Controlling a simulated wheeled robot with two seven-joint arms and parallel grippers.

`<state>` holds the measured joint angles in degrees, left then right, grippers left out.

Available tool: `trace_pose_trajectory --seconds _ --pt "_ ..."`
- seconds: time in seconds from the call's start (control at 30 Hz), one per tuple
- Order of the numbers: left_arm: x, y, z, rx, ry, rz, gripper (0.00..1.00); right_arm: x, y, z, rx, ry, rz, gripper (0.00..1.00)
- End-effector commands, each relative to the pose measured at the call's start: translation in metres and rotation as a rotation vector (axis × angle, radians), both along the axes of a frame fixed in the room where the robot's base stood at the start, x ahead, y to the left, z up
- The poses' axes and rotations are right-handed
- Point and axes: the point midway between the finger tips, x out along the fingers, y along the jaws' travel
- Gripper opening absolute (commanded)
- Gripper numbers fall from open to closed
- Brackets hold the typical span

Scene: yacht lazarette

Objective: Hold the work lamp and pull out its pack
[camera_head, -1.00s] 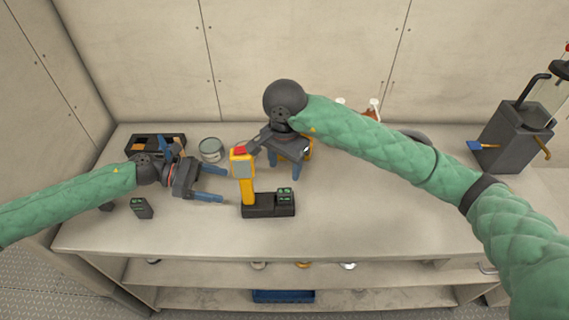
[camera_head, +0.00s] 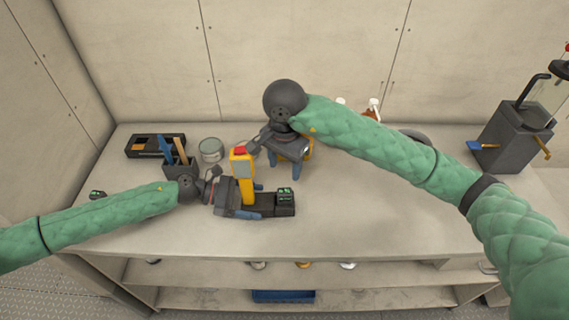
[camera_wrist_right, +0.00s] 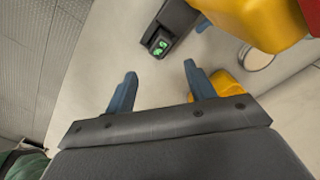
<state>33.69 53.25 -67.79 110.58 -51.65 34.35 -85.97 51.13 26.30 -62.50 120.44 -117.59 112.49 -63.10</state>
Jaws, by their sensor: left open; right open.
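The work lamp (camera_head: 242,162) is yellow with a red top and grey face, and stands upright on a black base (camera_head: 270,208). Its pack, a dark block with green lights (camera_head: 285,195), sits at the right end of the base and shows in the right wrist view (camera_wrist_right: 160,43). My left gripper (camera_head: 253,200) is open, its fingers on either side of the lamp's lower stem; contact cannot be told. My right gripper (camera_head: 284,172) is open and empty, behind and above the pack. In the right wrist view its fingers (camera_wrist_right: 159,75) are apart from the pack.
A black tray (camera_head: 140,152), a holder with blue-handled tools (camera_head: 180,165) and a tin (camera_head: 210,150) stand at the left. A small block with green lights (camera_head: 97,195) lies behind my left arm. A grey box (camera_head: 512,135) stands far right. The counter's front right is clear.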

Motion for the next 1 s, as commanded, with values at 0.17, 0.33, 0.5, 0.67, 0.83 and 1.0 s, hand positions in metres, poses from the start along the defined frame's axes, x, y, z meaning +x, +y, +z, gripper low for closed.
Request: trace_pose_trajectory --seconds 0.17,0.33,0.5,0.67,0.83,1.0 --pt "0.000 -0.018 -0.005 -0.001 -0.001 -0.001 0.80 0.000 0.000 0.000 0.000 0.000 0.000 0.55" --pt "0.000 -0.028 -0.008 -0.001 -0.001 -0.001 0.80 0.000 0.000 0.000 0.000 0.000 0.000 0.55" --pt "0.000 -0.031 -0.009 0.000 -0.001 -0.001 0.80 0.000 0.000 0.000 0.000 0.000 0.000 0.55" --pt "0.000 -0.031 -0.010 0.000 0.000 0.000 0.80 0.000 0.000 0.000 0.000 0.000 0.000 0.55" --pt "0.000 -0.031 -0.010 0.000 0.000 0.000 0.60 0.000 0.000 0.000 0.000 0.000 0.000 0.55" --pt "0.000 -0.031 -0.010 0.000 0.000 0.000 0.40 0.000 0.000 0.000 0.000 0.000 0.000 0.55"
